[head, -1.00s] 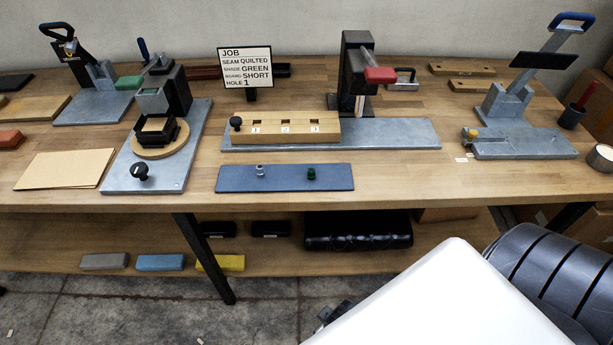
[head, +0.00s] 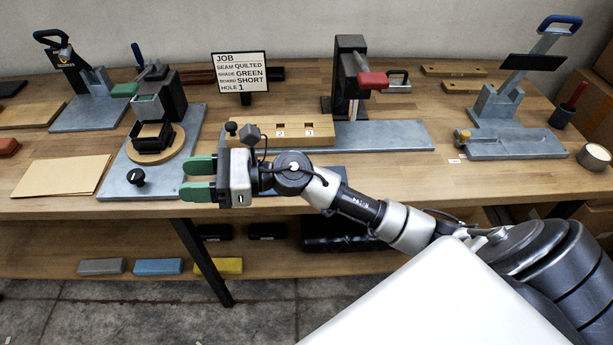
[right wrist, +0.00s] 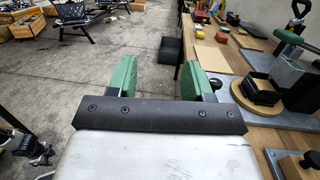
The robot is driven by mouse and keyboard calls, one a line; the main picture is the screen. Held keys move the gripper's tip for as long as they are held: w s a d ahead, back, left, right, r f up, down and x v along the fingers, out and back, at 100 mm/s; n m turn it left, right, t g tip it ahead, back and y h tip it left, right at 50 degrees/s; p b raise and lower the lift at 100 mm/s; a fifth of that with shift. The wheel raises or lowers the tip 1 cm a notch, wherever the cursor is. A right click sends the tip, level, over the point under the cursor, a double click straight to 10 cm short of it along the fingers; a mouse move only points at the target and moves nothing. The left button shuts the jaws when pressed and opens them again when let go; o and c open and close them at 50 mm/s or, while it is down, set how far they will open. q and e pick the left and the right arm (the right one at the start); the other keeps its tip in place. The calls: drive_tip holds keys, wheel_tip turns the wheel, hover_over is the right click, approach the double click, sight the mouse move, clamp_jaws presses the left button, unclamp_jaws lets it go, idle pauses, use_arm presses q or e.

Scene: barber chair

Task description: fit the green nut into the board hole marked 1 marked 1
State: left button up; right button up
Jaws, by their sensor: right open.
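The wooden board (head: 325,140) lies on a grey metal base, and its holes marked 2 and 3 show. The hole marked 1 is hidden behind my right wrist in the head view. My right gripper (head: 190,180) is open and empty, its green fingers pointing left above the front of the table; it also shows in the right wrist view (right wrist: 158,78). The blue mat (head: 341,175) is mostly covered by my right arm. I cannot see the green nut now; my arm blocks the part of the mat where it stood.
A job sign (head: 240,72) reads green, short, hole 1. A fixture with a black knob (head: 136,177) and round wooden disc stands left of my gripper. A press with a red handle (head: 373,80) rises behind the board. A tan sheet (head: 62,176) lies front left.

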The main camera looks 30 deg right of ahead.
drive_tip(key=w+d+f+n+g+h, duration=0.1)
drive_tip(key=d+f+n+g+h, duration=0.3)
drive_tip(key=n, duration=0.4)
drive_tip(key=w+d+f+n+g+h, duration=0.1)
drive_tip(key=d+f+n+g+h, duration=0.15)
drive_tip(key=d+h, duration=0.65)
drive_tip(key=w+d+f+n+g+h, duration=0.1)
drive_tip(key=w+d+n+g+h, duration=0.2)
drive_tip(key=d, duration=1)
drive_tip(key=shift+t+h, duration=0.65)
drive_tip(key=shift+h, duration=0.05)
drive_tip(key=f, duration=0.2)
drive_tip(key=s+f+p, duration=0.1)
drive_tip(key=f, duration=0.1)
drive_tip(key=shift+a+f, duration=0.1)
drive_tip(key=shift+a, duration=0.2)
drive_tip(key=f+p, duration=0.1)
drive_tip(key=f, duration=0.1)
drive_tip(key=f+p, duration=0.1)
drive_tip(key=f, duration=0.2)
drive_tip(key=shift+s+a, duration=0.2)
drive_tip(key=shift+f, duration=0.25)
drive_tip(key=shift+c, duration=0.3)
clamp_jaws()
